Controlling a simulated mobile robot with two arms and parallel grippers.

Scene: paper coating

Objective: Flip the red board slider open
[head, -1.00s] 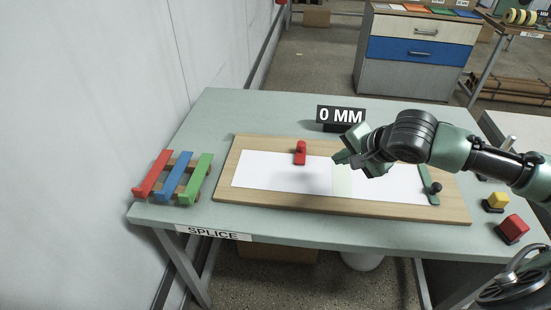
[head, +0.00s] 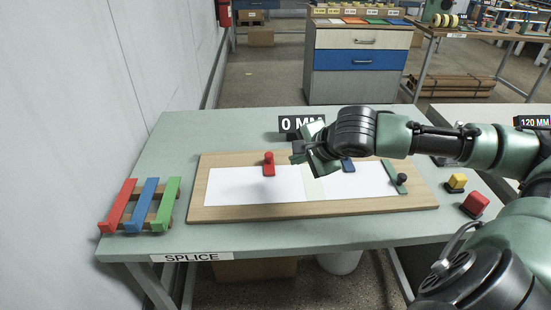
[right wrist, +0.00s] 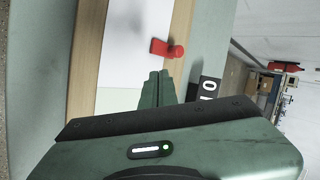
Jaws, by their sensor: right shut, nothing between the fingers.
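A small red slider with a round knob (head: 269,163) stands on the wooden board (head: 320,212), at the back edge of the white paper (head: 250,188). It also shows in the right wrist view (right wrist: 162,47), just beyond my fingertips. My right gripper (head: 300,153) hangs over the board to the right of the red slider, apart from it. Its fingers, in the right wrist view (right wrist: 157,90), are shut and empty. A blue slider (head: 348,164) is partly hidden behind my right gripper. My left gripper is not in view.
A rack with red, blue and green bars (head: 139,205) stands at the table's left. A green bar with a black knob (head: 395,178) lies across the paper's right end. A "0 MM" sign (head: 290,124) stands behind the board. Yellow (head: 456,183) and red blocks (head: 474,204) sit at right.

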